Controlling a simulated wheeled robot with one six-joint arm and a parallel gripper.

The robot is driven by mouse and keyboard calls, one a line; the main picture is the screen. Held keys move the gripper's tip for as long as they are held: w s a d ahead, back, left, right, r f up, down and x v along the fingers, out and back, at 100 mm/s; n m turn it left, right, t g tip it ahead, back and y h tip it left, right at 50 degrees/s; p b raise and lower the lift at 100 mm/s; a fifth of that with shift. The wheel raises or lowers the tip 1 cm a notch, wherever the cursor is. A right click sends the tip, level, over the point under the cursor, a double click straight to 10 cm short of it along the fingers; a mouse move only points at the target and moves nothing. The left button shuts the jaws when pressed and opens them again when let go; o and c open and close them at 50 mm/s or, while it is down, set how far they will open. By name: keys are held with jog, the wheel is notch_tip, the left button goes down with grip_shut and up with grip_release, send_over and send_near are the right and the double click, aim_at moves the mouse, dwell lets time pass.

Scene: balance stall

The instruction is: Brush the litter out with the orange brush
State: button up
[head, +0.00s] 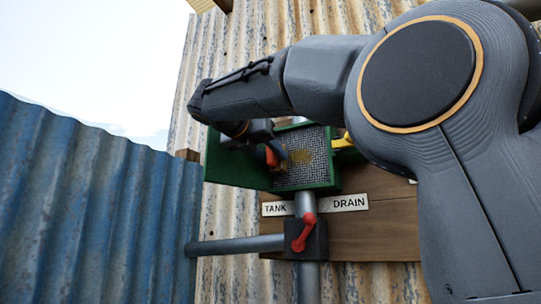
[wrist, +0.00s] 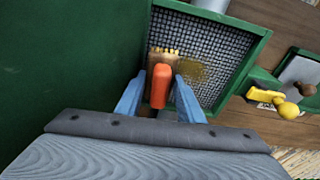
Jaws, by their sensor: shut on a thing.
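My gripper (wrist: 159,80) is shut on the orange handle of the brush (wrist: 161,90), which lies between the two blue fingers. The brush also shows in the head view (head: 272,157), partly hidden by my gripper (head: 262,150). Its tan bristles point at the grey mesh (wrist: 215,48) in the green box (wrist: 252,58). I cannot tell whether the bristles touch it. A yellow-brown patch of litter (wrist: 192,72) lies on the mesh just right of the bristles, and shows in the head view (head: 300,157).
The green door (wrist: 70,60) stands open at the left. A yellow lever (wrist: 270,99) with a ball end sits right of the box. Below it are a red valve handle (head: 304,232), a TANK label (head: 277,209) and a DRAIN label (head: 349,203). A blue corrugated fence (head: 90,210) stands left.

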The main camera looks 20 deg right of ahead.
jog(key=shift+p+x, duration=0.5)
jog(key=shift+x, duration=0.4)
dwell(0.4)
jog(key=shift+s+r, duration=0.1)
jog(key=shift+s+d, duration=1.25)
jog(key=shift+s, duration=0.1)
jog(key=shift+s+d, duration=1.2)
jog(key=shift+d, duration=0.15)
jog(key=shift+s+d, duration=1.15)
jog(key=shift+d, duration=0.2)
jog(key=shift+a+p, duration=0.1)
jog(key=shift+p, duration=0.2)
